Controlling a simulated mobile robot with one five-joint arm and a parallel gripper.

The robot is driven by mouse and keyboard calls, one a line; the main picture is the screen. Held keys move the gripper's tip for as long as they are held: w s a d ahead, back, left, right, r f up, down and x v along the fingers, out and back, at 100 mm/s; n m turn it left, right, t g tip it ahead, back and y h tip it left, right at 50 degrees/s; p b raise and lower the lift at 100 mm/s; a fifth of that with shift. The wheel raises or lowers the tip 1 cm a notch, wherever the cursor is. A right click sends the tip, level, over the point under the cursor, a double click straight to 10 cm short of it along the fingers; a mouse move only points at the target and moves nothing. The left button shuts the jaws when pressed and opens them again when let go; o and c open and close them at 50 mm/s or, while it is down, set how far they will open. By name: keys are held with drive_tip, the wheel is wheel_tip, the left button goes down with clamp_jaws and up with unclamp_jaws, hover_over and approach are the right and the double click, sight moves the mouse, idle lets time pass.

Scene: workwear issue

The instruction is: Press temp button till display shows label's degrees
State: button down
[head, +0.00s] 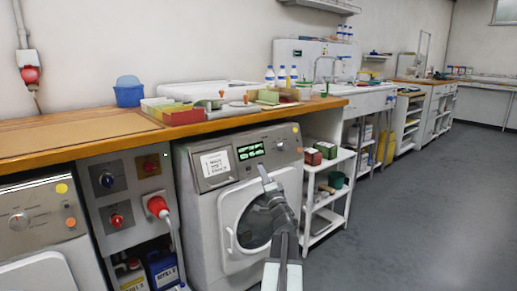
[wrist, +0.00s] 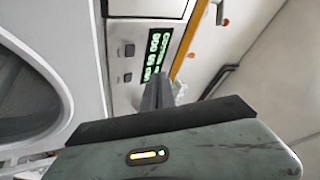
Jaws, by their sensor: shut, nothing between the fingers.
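The washing machine (head: 222,210) stands under the wooden counter, its round door facing out. A white label (head: 215,163) with dark writing, too small to read, is on its upper left panel. The green-lit display (head: 251,150) is right of the label; it also shows in the wrist view (wrist: 155,50), turned sideways, its characters not readable. Two small dark buttons, one (wrist: 129,50) and another (wrist: 127,77), sit beside the display. I cannot tell which is the temp button. My gripper (head: 264,170) is shut and empty, its tips in front of the panel just below the display. Contact is unclear.
A second machine (head: 40,225) is at the far left. A grey panel with a red plug (head: 158,206) stands between the machines. A white shelf (head: 325,190) with small boxes is close on the right. Open grey floor (head: 400,220) lies to the right.

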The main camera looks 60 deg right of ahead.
drive_tip(key=s, duration=0.2)
drive_tip(key=s+a+r+p, duration=0.1)
drive_tip(key=shift+s+r, duration=0.1)
drive_tip(key=shift+s, duration=0.05)
drive_tip(key=b, duration=0.3)
approach(249, 168)
drive_tip(key=shift+w+d+r, duration=0.8)
drive_tip(key=shift+d+r, duration=0.1)
drive_tip(key=shift+r, duration=0.2)
drive_tip(key=shift+w+d+r, duration=0.8)
drive_tip(key=shift+d+r, duration=0.1)
drive_tip(key=shift+r, duration=0.2)
drive_tip(key=shift+w, duration=0.1)
drive_tip(key=shift+w+d+f, duration=0.1)
drive_tip(key=shift+w+f, duration=0.05)
drive_tip(key=shift+w, duration=0.1)
